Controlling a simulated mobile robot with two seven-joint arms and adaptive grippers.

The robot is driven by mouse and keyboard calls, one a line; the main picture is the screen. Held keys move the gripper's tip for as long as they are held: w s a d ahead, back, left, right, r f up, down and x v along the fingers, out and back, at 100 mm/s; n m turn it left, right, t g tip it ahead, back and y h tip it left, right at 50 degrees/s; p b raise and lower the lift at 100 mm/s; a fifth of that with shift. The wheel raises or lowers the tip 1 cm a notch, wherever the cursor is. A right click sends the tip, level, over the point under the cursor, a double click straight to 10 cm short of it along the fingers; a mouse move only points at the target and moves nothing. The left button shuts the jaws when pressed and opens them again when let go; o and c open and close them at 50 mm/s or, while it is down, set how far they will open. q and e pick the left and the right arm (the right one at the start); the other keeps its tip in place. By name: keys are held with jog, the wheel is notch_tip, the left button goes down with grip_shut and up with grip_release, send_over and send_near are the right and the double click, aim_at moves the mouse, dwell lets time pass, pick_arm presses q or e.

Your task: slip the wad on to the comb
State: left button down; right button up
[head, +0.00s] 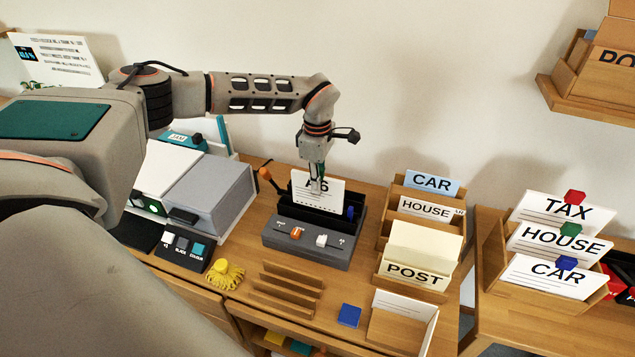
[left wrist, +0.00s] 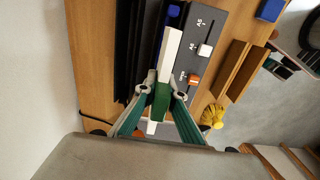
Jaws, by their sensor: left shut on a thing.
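In the left wrist view the wad (left wrist: 171,52) shows edge-on as a white strip beside the machine's black slotted part (left wrist: 130,55). My left gripper (head: 316,182) comes down from above and is shut at its top edge. In the left wrist view its fingers (left wrist: 160,95) close on a green block at the wad. I cannot make out the comb; the wad hides much of the black slot. My right gripper is not in view.
A grey box-shaped device (head: 208,195) stands left of the machine, with a yellow spiky object (head: 225,273) in front. A wooden slotted rack (head: 287,290) and a blue block (head: 349,315) lie nearer. Wooden sorters with cards (head: 415,270) stand close on the right.

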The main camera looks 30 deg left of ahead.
aim_at(317, 207)
pick_arm(q)
jog(key=shift+f, duration=0.2)
dwell(0.5)
jog(key=shift+f+b, duration=1)
jog(key=shift+f, duration=1.55)
jog(key=c, duration=2)
grip_release()
jog(key=shift+c, duration=0.2)
jog(key=shift+o, duration=0.3)
jog(key=o, duration=0.4)
